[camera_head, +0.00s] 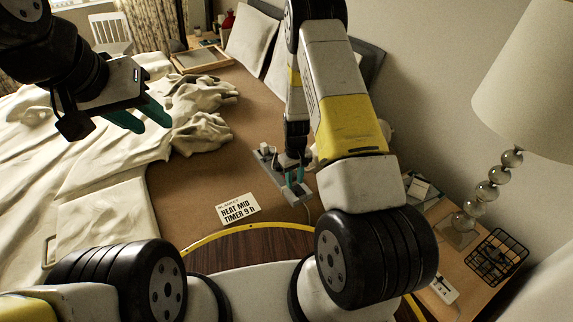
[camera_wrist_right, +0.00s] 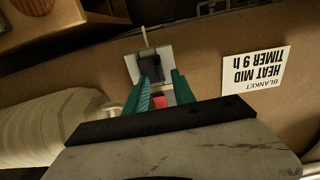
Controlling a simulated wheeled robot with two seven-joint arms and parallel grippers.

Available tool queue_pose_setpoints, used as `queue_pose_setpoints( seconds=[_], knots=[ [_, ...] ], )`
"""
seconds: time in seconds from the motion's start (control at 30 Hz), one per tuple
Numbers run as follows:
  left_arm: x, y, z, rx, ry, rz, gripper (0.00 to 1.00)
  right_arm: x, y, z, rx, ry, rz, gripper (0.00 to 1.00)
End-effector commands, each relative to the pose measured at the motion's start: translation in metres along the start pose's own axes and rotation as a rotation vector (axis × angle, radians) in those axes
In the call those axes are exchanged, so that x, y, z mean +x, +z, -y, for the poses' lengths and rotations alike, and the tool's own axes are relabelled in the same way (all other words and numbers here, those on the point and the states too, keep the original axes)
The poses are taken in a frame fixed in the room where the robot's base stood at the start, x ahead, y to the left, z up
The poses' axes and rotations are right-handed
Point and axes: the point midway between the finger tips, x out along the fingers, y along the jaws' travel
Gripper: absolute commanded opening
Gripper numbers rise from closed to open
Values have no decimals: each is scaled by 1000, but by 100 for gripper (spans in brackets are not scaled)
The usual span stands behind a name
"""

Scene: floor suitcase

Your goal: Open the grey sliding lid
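A long grey device (camera_head: 267,168) lies on the brown bed surface, with a small pale block on its far end. My right gripper (camera_head: 294,178) points down over its near part. In the right wrist view, the grey device (camera_wrist_right: 134,66) shows a dark piece on its end, and a red patch shows between the fingers. My right gripper (camera_wrist_right: 163,82) has its teal fingers apart; I cannot tell whether they touch the device. The lid's edges are not clear, and the gripper hides part of the device. My left gripper (camera_head: 148,118) is open and empty above the bed at left.
A white card (camera_head: 238,209) reading "HEAT MID TIMER 9 h" lies left of the device. Rumpled white bedding (camera_head: 110,150) covers the bed's left. A nightstand (camera_head: 440,215) with a lamp (camera_head: 530,85) and a black wire basket (camera_head: 497,257) stands at right.

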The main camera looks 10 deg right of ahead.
Motion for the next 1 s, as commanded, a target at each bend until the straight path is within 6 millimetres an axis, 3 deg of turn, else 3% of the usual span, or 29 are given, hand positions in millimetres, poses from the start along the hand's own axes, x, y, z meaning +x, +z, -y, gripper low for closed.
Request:
queue_pose_setpoints(
  seconds=[0.2,0.57,0.73,1.0],
  knots=[
    [0,0,0,0,0,0,36,30,0,0,0,-1,0,31],
    [0,0,0,0,0,0,36,36,0,0,0,-1,0,31],
    [0,0,0,0,0,0,36,36,0,0,1,-1,0,1],
    [0,0,0,0,0,0,36,36,0,0,1,-1,0,0]
  ],
)
